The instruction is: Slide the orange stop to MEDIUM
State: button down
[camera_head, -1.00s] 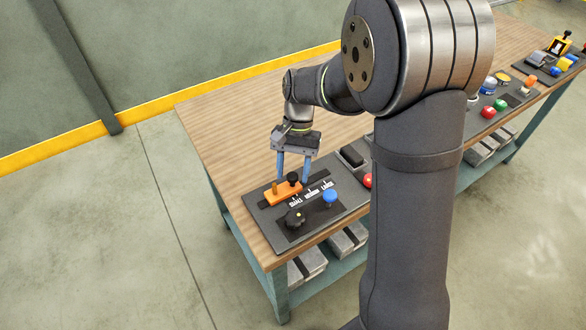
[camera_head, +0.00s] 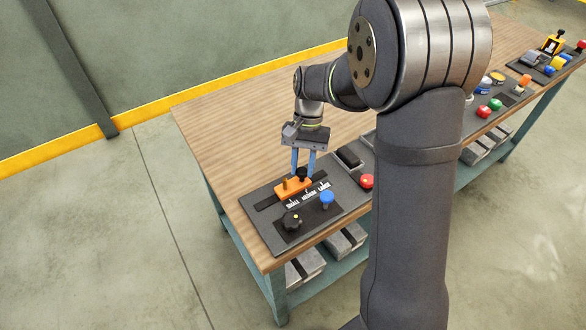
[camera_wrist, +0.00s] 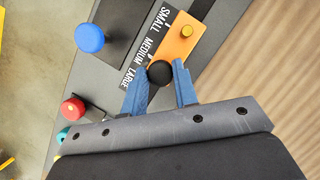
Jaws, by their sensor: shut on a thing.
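The orange stop (camera_head: 290,188) sits in a dark slot on the grey panel, with a brass pin and a black knob (camera_wrist: 160,73) on top. The white labels SMALL, MEDIUM and LARGE (camera_wrist: 145,47) run beside the slot. In the wrist view the orange stop (camera_wrist: 174,45) lies alongside SMALL and part of MEDIUM; I cannot tell its exact alignment. My gripper (camera_head: 303,173) points down at the stop's right end, its blue fingers shut on the black knob. The fingers also show either side of the knob in the wrist view (camera_wrist: 160,80).
A red button (camera_head: 367,181) is to the right. The wooden bench (camera_head: 225,130) is bare behind the panel.

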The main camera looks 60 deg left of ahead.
jog(key=c, duration=1.2)
grip_release()
jog(key=shift+o, duration=0.2)
jog(key=v, duration=1.7)
jog(key=shift+r, duration=0.25)
jog(key=shift+f, duration=0.1)
jog(key=x, duration=1.7)
jog(key=shift+s+f, duration=0.1)
jog(key=shift+f, duration=0.15)
jog(key=shift+s+r, duration=0.1)
jog(key=shift+s, duration=0.35)
